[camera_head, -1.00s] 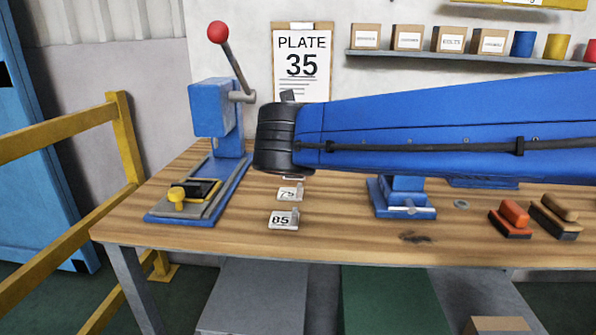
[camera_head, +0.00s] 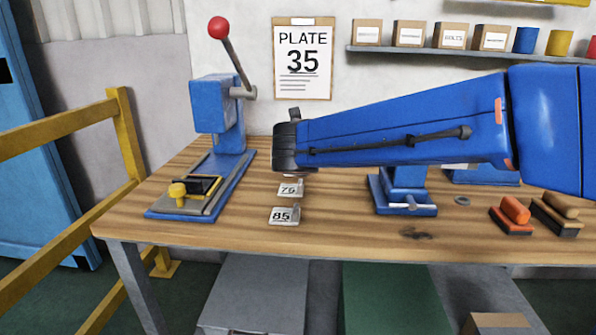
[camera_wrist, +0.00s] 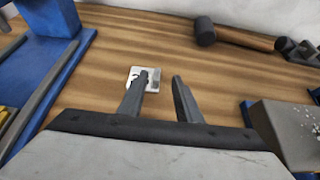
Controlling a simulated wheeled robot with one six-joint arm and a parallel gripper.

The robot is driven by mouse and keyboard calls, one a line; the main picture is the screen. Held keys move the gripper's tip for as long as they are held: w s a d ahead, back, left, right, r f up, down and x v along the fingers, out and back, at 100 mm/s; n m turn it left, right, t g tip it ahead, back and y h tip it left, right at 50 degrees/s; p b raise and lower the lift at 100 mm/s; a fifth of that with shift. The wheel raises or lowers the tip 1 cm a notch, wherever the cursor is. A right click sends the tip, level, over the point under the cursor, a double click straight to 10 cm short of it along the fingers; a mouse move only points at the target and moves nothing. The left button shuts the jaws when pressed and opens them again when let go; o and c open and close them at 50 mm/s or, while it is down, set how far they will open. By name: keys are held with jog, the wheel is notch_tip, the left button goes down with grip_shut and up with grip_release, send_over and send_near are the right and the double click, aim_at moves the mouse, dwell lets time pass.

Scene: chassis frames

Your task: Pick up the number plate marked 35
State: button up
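In the wrist view a small pale number plate (camera_wrist: 149,72) lies on the wooden bench beyond my gripper (camera_wrist: 156,82). My gripper is open and empty, and its left finger overlaps the plate's lower edge in the picture. The digits on this plate are too covered and small to read. In the head view a plate marked 75 (camera_head: 290,189) and a plate marked 85 (camera_head: 284,216) lie on the bench top, in front of my arm's end. My arm hides the bench behind them, and my fingers cannot be made out there.
A blue lever press (camera_head: 218,108) stands left of the plates. A blue vise (camera_head: 403,190) and brushes (camera_head: 515,211) are to the right. A mallet (camera_wrist: 238,36) lies at the back in the wrist view. A sign (camera_head: 303,62) reading PLATE 35 hangs on the wall.

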jog(key=x, duration=0.5)
jog(key=shift+a, duration=0.25)
jog(key=shift+c, duration=0.7)
grip_shut()
